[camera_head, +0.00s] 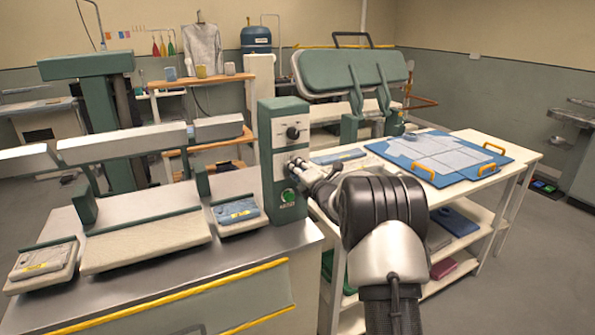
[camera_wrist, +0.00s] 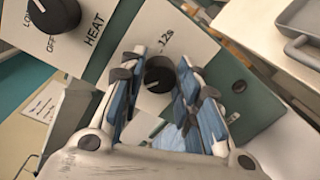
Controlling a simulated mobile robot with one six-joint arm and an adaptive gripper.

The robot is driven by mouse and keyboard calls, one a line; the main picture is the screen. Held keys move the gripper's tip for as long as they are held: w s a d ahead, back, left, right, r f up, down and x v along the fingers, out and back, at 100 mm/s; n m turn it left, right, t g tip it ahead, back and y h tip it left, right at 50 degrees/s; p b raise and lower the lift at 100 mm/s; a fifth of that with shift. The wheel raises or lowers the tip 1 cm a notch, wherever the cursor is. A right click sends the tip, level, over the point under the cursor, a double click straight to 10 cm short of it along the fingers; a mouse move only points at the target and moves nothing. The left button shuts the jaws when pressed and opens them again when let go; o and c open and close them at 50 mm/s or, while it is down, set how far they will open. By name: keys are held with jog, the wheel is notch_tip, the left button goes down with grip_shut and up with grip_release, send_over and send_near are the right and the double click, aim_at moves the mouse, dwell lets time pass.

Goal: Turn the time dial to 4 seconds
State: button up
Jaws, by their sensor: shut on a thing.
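The time dial (camera_wrist: 158,76) is a black round knob on a white plate. A "12s" mark shows at its upper right in the wrist view, and a pale pointer line shows on the knob's lower left side. Other time marks are hidden or unreadable. My gripper (camera_wrist: 161,68) has its blue-padded fingers on both sides of the dial and is shut on it. In the head view my gripper (camera_head: 299,163) reaches the front of the green control box (camera_head: 266,150) and covers the dial.
The black heat dial (camera_wrist: 55,14) sits nearby with LOW and OFF marks; it also shows above my gripper in the head view (camera_head: 293,132). A green button (camera_head: 288,196) is below. Padded press bucks (camera_head: 145,243) stand left; a table with a blue board (camera_head: 410,148) stands right.

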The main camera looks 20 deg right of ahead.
jog(key=shift+n, duration=0.5)
jog(key=o, duration=1.1)
jog(key=shift+c, duration=0.2)
jog(key=s, duration=1.2)
jog(key=shift+r, duration=0.35)
